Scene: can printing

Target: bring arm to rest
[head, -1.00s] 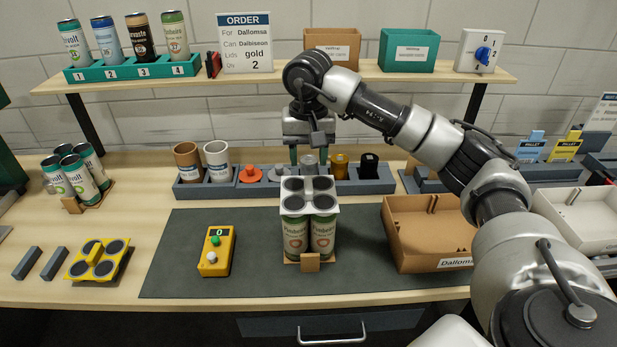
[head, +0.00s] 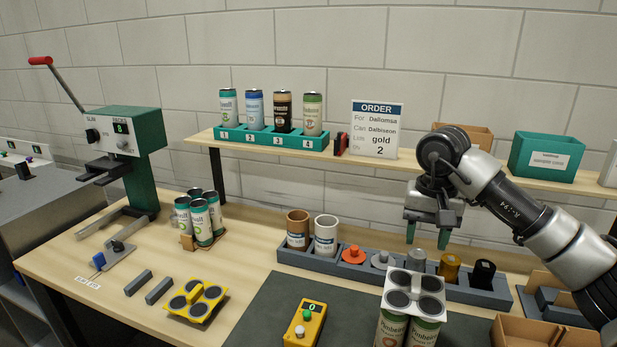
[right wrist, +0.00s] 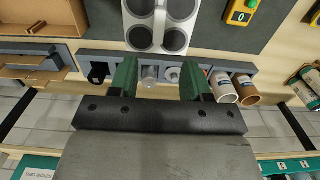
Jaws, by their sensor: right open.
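My right gripper (head: 427,238) hangs above the grey rack (head: 300,262) behind the can pack, its green fingers apart and empty. The right wrist view shows the same open fingers (right wrist: 158,75) with a grey piece of the rack between them in the picture. The can pack (head: 407,328) stands on the dark mat, with a light carrier (head: 432,284) over the can tops; its lower part is cut off by the frame. My left gripper is in neither view.
The shelf (head: 215,138) holds a numbered can rack (head: 270,138), the order sign (head: 376,130) and a green bin (head: 546,155). A green press (head: 130,140) stands at left. A yellow counter (head: 305,322), yellow carrier (head: 196,300) and can group (head: 200,218) occupy the table.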

